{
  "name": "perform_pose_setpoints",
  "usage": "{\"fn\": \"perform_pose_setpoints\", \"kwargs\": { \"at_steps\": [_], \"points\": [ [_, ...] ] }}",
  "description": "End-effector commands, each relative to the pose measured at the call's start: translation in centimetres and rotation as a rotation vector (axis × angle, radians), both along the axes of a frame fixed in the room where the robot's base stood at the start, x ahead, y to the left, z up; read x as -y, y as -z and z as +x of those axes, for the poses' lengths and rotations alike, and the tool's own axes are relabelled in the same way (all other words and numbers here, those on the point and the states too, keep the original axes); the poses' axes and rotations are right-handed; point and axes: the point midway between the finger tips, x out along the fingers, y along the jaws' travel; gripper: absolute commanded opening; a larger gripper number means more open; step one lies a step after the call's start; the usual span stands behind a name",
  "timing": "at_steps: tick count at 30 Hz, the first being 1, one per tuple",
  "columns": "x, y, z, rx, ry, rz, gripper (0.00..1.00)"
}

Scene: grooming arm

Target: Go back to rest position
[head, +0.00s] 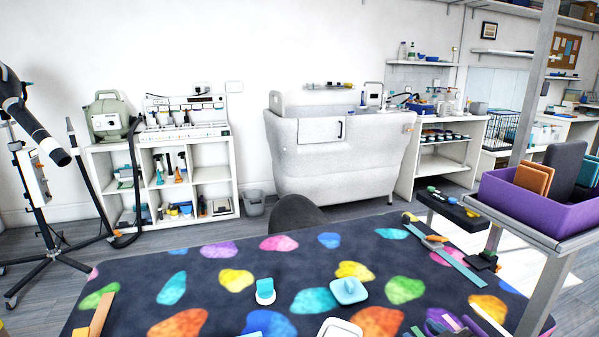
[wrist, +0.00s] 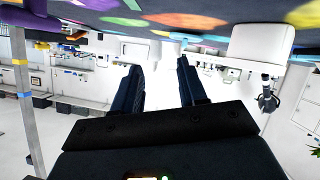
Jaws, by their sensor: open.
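My gripper (wrist: 159,64) shows in the wrist view, where the room appears upside down. Its two dark fingers are apart, with nothing between them. The gripper is not seen in the head view. The grooming table (head: 215,262) has a dark top with coloured spots and fills the front of the head view. The table's spotted surface also runs along the top of the wrist view (wrist: 110,12), apart from the fingers.
On the table lie a teal brush (head: 265,291), a light-blue brush (head: 349,290) and a long teal strip (head: 445,255). A purple bin (head: 530,205) stands at the right. A dryer stand (head: 45,215) is at the left. The table's middle back is clear.

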Motion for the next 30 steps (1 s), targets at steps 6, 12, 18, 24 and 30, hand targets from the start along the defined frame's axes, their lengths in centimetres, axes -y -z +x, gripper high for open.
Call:
{"fn": "perform_pose_setpoints", "kwargs": {
  "at_steps": [6,12,18,24,30],
  "points": [
    [0.2,0.8,-1.4,-0.002,0.017,0.004,0.42],
    [0.5,1.8,-3.4,-0.002,0.040,0.013,0.42],
    [0.9,3.1,-6.5,0.000,0.075,0.025,0.42],
    [1.2,4.5,-11.6,0.004,0.121,0.048,0.42],
    [1.4,5.1,-19.3,0.020,0.178,0.088,0.42]
  ]
}}
